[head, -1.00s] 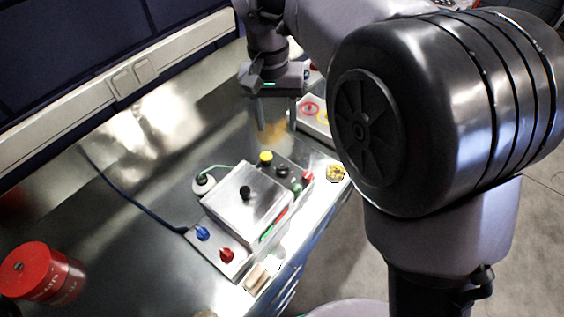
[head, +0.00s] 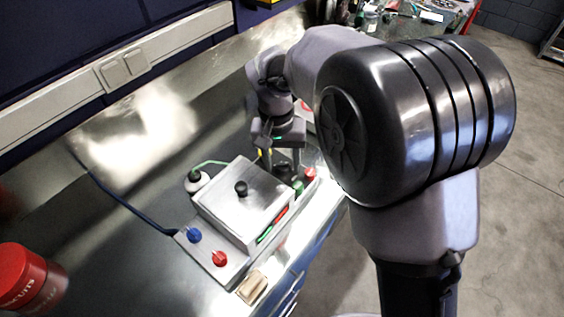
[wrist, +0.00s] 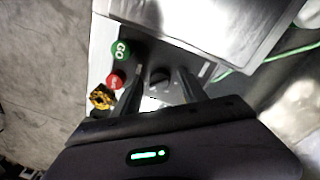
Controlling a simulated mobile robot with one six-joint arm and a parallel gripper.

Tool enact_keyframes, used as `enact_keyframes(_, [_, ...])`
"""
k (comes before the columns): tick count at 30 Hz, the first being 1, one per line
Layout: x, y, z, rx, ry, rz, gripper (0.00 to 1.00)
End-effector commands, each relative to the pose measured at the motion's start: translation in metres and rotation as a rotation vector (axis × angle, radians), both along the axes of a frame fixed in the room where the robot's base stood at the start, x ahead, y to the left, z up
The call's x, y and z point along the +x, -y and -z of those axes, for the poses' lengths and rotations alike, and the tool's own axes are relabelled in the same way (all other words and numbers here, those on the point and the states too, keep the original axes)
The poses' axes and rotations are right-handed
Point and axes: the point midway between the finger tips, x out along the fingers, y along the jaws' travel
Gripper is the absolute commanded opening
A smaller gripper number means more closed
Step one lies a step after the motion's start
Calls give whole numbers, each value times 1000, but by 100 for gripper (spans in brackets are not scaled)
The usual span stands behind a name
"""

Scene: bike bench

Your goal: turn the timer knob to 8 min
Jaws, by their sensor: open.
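A dark round knob (wrist: 160,76) sits on the control panel between my two fingers in the wrist view. It looks like the timer knob, but its scale and pointer are too dark and small to read. My gripper (wrist: 159,80) is open, with one finger on each side of the knob; I cannot tell whether they touch it. In the head view my gripper (head: 281,170) is down at the far end of the panel, and its fingers partly hide the knob. The green GO button (wrist: 121,50) and a red button (wrist: 115,80) are left of the fingers.
A metal box with a black lid knob (head: 241,188) stands close by. Blue (head: 194,236) and red (head: 219,258) knobs are at the near end.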

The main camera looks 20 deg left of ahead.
Motion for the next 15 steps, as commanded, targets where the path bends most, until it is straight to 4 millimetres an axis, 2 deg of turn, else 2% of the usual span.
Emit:
enact_keyframes(1, [0,0,0,0,0,0,48])
enact_keyframes(8, [0,0,0,0,0,0,3])
enact_keyframes(9, [0,0,0,0,0,0,0])
enact_keyframes(15, [0,0,-5,-1,-1,-75,0])
